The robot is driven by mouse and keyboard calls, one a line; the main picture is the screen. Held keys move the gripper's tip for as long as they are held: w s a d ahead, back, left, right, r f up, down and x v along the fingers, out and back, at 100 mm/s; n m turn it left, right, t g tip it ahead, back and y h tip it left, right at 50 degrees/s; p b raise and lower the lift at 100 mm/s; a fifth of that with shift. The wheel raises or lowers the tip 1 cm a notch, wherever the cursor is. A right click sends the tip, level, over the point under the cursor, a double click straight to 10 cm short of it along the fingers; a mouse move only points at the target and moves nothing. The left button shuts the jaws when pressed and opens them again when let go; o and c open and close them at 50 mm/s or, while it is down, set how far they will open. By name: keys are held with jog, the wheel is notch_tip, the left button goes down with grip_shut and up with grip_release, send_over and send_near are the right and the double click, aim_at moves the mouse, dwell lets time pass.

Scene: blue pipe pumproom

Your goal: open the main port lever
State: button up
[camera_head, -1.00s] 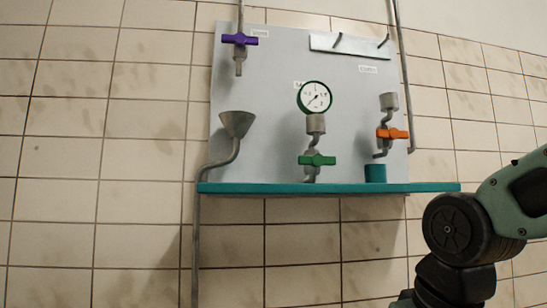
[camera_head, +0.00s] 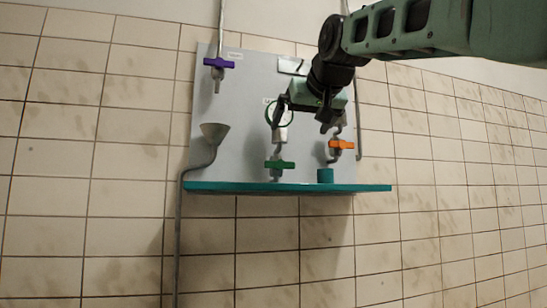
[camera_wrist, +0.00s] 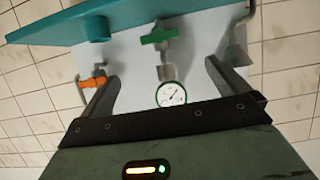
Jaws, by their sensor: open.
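Three coloured levers are on the panel: a green lever (camera_head: 280,165) at the middle below the gauge, a purple lever (camera_head: 219,63) at the upper left, and an orange lever (camera_head: 341,144) at the right. The labels are too small to read surely. All three lie roughly level in the head view. My gripper (camera_head: 300,112) is open and empty in front of the panel, above the green lever. In the wrist view, which is upside down, the green lever (camera_wrist: 159,36) shows beyond and between the open fingers (camera_wrist: 162,74), apart from them.
A teal shelf (camera_head: 230,187) runs under the panel, with a teal cup (camera_head: 325,176) on it. A round gauge (camera_wrist: 171,94) is above the green lever, partly hidden by my gripper in the head view. A grey funnel (camera_head: 214,131) is at the left. Tiled wall surrounds the panel.

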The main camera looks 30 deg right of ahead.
aim_at(280, 163)
jog(key=p+x, duration=0.5)
jog(key=x, duration=1.1)
jog(key=c, duration=0.9)
